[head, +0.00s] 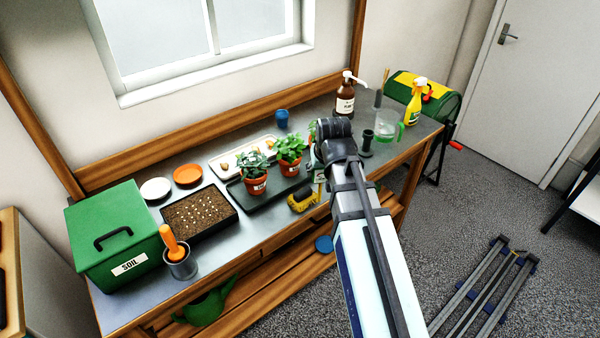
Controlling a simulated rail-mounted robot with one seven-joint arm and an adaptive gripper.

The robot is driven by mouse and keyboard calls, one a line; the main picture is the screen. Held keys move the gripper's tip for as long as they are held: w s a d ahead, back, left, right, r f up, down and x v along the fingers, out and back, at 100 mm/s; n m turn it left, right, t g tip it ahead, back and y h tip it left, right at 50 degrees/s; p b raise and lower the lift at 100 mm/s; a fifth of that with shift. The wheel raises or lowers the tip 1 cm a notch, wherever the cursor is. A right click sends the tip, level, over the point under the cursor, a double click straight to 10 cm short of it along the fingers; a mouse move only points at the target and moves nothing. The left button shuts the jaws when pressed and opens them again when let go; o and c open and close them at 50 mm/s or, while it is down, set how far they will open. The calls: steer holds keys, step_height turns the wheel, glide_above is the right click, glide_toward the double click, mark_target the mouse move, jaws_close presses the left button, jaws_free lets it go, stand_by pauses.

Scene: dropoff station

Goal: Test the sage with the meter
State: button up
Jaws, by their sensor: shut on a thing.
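Two potted plants in labelled terracotta pots stand on a black tray (236,189) on the bench. The left plant (254,165) has grey-green leaves and looks like the sage; the label is too small to read surely. The other plant (290,146) is brighter green, and something green behind my arm may be another. My gripper (318,168) is mostly hidden by my wrist, to the right of the pots. It is shut on a small green and pale thing, apparently the meter (320,178), with a thin part pointing down. It is apart from the grey-green plant.
On the bench (222,255) are a green soil box (117,238), a seed tray (199,213), a metal cup with an orange-handled tool (180,262), a yellow and black object (303,200), a brown pump bottle (346,98), a clear jug (386,125) and a yellow spray bottle (414,103).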

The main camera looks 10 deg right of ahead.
stand_by(0.7)
steer(key=o, duration=1.4)
steer(key=v, duration=1.2)
steer(key=s+f+g, duration=0.2)
steer(key=s+f, duration=0.2)
steer(key=f, duration=1.4)
steer(key=s+f+g, duration=0.3)
steer(key=f, duration=1.4)
steer(key=s+f+g, duration=0.2)
steer(key=s+f, duration=0.6)
steer(key=s, duration=0.3)
steer(key=s+f+g, duration=0.2)
steer(key=s+f, duration=0.6)
steer(key=s, duration=0.3)
steer(key=s+f+g, duration=0.3)
steer(key=s+f, duration=0.5)
steer(key=s, duration=0.3)
